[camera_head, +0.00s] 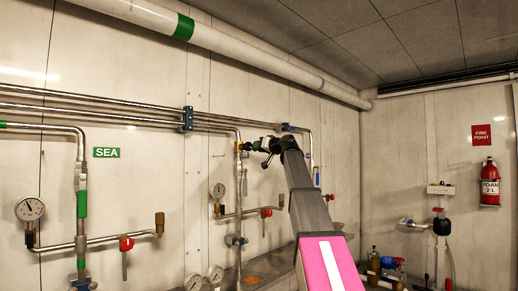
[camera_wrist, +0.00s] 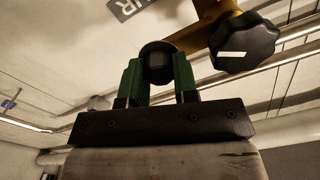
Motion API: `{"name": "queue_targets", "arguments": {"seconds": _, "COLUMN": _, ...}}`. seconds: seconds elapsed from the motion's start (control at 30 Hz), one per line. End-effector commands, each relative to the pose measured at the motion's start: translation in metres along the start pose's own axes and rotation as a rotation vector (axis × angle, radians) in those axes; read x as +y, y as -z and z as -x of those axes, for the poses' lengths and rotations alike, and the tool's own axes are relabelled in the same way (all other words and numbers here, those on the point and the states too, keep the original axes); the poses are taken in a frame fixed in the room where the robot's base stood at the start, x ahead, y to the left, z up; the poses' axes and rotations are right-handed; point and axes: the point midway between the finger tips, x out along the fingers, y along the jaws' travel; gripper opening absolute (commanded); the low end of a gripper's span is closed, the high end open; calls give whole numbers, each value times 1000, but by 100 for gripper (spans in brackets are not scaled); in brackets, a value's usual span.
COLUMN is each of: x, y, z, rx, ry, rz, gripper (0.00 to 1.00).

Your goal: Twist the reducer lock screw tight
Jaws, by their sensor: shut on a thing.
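In the wrist view, my gripper (camera_wrist: 158,68) has two green fingers shut on a dark, round-headed piece that looks like the lock screw (camera_wrist: 158,54). The brass reducer body (camera_wrist: 208,28) lies just behind and to the right of it. A black lobed knob (camera_wrist: 243,42) with a white mark is on the right end of the brass body, apart from my fingers. How far the screw is seated is hidden. In the head view, my gripper (camera_head: 256,146) is small, at the pipework on the back wall, and the screw cannot be made out.
Steel pipes (camera_head: 100,112) run along the wall to the left. Gauges (camera_head: 30,208) and red-handled valves (camera_head: 126,244) stand out from it. A grey label (camera_wrist: 126,8) is above the fingers in the wrist view. A fire extinguisher (camera_head: 489,184) hangs on the right wall.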

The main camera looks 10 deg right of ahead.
Motion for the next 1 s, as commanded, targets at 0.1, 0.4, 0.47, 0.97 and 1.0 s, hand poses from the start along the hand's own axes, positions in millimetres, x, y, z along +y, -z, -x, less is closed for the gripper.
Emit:
{"name": "queue_targets", "arguments": {"seconds": 0.1, "x": 0, "y": 0, "z": 0, "rx": 0, "ry": 0, "rz": -110, "gripper": 4}}
{"name": "queue_targets", "arguments": {"seconds": 0.4, "x": 1, "y": 0, "z": 0, "rx": 0, "ry": 0, "rz": -395, "gripper": 4}}
{"name": "queue_targets", "arguments": {"seconds": 0.47, "x": 1, "y": 0, "z": 0, "rx": 0, "ry": 0, "rz": -452, "gripper": 4}}
{"name": "queue_targets", "arguments": {"seconds": 0.97, "x": 2, "y": -1, "z": 0, "rx": 0, "ry": 0, "rz": -916, "gripper": 4}}
{"name": "queue_targets", "arguments": {"seconds": 1.0, "x": 2, "y": -1, "z": 0, "rx": 0, "ry": 0, "rz": -948, "gripper": 4}}
